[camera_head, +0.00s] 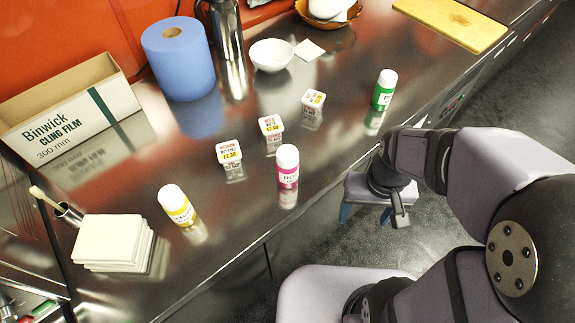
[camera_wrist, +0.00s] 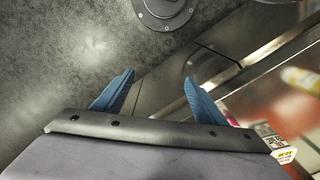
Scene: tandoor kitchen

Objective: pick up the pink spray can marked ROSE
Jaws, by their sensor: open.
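The pink spray can (camera_head: 288,172) with a white cap stands upright near the front edge of the steel counter (camera_head: 330,150) in the head view. Its label is partly legible. A yellow can (camera_head: 178,208) stands to its left and a green can (camera_head: 383,92) to its upper right, both with white caps. My gripper (camera_head: 366,214) is open and empty, off the counter's front edge, to the right of the pink can and apart from it. Its blue fingers are spread in the wrist view (camera_wrist: 159,76), over dark floor and the counter front.
Small labelled tubs (camera_head: 230,152) stand just behind the pink can. White tiles (camera_head: 112,243) are stacked at the left. A cling film box (camera_head: 70,115), blue roll (camera_head: 182,60), white bowl (camera_head: 271,55) and yellow board (camera_head: 452,22) lie farther back. Counter between the pink and green cans is clear.

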